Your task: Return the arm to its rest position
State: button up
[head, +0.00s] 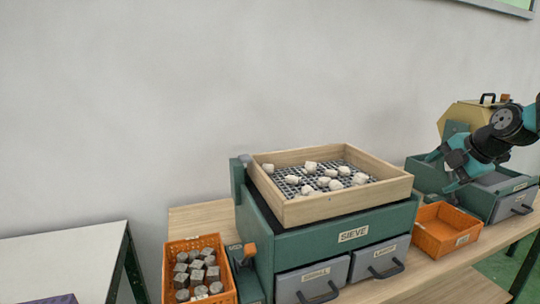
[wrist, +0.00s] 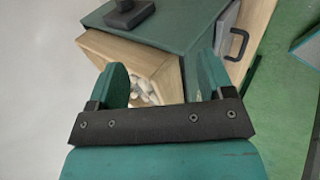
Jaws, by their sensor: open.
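My gripper (head: 445,172) is at the right in the head view, tilted down in front of a machine with a tan housing (head: 462,112). Its two green fingers (wrist: 162,76) stand wide apart in the wrist view, with nothing held between them. Beyond the fingers is an open wooden box (wrist: 110,50) with pale lumps inside, partly hidden by the fingers. A green body with a black knob (wrist: 128,12) stands by that box. The rest of my arm runs off the right edge of the head view.
The green sieve station (head: 262,225) carries a wooden frame (head: 345,207) with white lumps on mesh. An orange crate (head: 170,262) holds grey blocks; another orange crate (head: 443,242) looks empty. A grey drawer (head: 515,205) is below my arm. A white table (head: 70,262) stands left.

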jog(key=s+a+r+m+g+y+p, duration=0.3)
jog(key=s+a+m, duration=0.5)
jog(key=s+a, duration=1.15)
jog(key=s+a+m+g+h+p, duration=0.1)
jog(key=s+a+m+g, duration=0.1)
jog(key=s, duration=0.5)
jog(key=s+a+m+g, duration=0.2)
jog(key=s+a+m, duration=0.2)
jog(key=s, duration=0.4)
jog(key=shift+s+a+r+h+p, duration=0.25)
jog(key=shift+r+h+p, duration=0.05)
jog(key=shift+h+p, duration=0.1)
jog(key=shift+s+f+m, duration=0.15)
jog(key=shift+s+m, duration=0.1)
jog(key=shift+m, duration=0.15)
jog(key=shift+c, duration=1)
